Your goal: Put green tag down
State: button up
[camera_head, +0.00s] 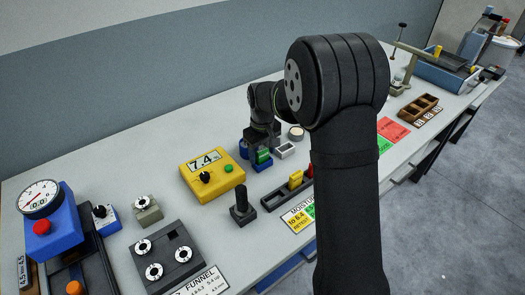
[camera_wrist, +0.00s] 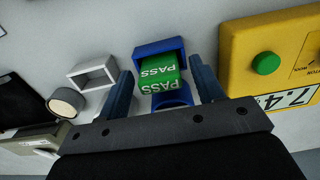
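The green tag (camera_wrist: 159,73) is a block with PASS printed on it, and it sits at a blue open-topped holder (camera_wrist: 146,49). In the head view the green tag (camera_head: 263,156) shows just under my gripper (camera_head: 261,143), with the blue holder (camera_head: 262,166) below it. In the wrist view the two fingers of my gripper (camera_wrist: 160,68) stand on either side of the tag, with narrow gaps visible between fingers and tag. The gripper looks open around it. The tag's underside is hidden, so I cannot tell whether it rests fully on the holder floor.
A yellow meter box (camera_head: 212,180) stands close on one side. A white open box (camera_head: 285,150) and a round pale-topped piece (camera_head: 296,132) stand on the other. A black rack with a yellow block (camera_head: 296,180) lies nearer. My arm hides part of the bench.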

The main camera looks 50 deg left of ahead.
aim_at(262, 150)
notch_tip(262, 150, up, 12)
jog(key=shift+r, duration=0.2)
dwell(0.4)
jog(key=shift+f, duration=4.15)
